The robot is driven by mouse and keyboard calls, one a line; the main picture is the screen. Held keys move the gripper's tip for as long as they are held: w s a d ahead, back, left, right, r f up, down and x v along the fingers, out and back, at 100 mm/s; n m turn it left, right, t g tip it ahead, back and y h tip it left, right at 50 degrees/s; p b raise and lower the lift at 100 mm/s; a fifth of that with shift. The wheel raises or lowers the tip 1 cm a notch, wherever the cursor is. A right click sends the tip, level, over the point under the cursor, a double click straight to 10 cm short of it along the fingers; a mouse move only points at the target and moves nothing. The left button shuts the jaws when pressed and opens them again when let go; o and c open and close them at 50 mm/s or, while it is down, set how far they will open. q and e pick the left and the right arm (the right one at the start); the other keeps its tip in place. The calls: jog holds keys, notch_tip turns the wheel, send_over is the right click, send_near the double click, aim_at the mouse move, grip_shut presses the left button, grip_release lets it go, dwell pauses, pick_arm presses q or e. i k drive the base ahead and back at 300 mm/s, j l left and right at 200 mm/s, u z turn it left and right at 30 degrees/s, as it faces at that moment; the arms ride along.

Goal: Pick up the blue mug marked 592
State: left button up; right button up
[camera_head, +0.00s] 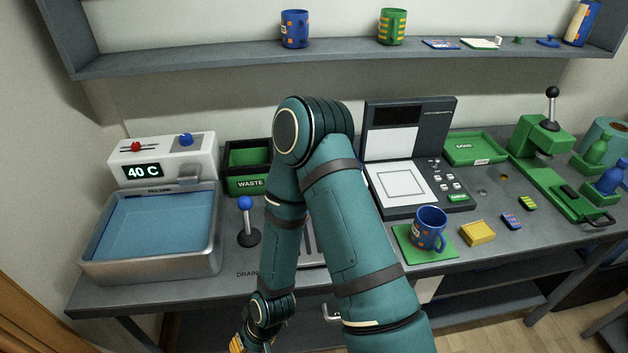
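A blue mug (428,229) with a small orange mark stands upright on a green mat (447,252) at the right front of the bench. Another blue mug (294,29) with orange patches stands upright on the wall shelf. No number is readable on either, so I cannot tell which is 592. One teal arm of mine fills the middle, bent at a high elbow. Its wrist reaches the bottom edge left of centre, with a yellow-orange bit at the edge. No gripper fingers show, and nothing touches either mug.
A green striped mug (392,27) stands on the shelf (190,63). A blue basin (153,226) is at left, beside a blue-knobbed lever (247,220). My arm hides the bench centre.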

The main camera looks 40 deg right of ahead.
aim_at(430, 222)
jog(key=z, duration=2.15)
jog(key=i+l, duration=0.1)
jog(key=l, duration=0.2)
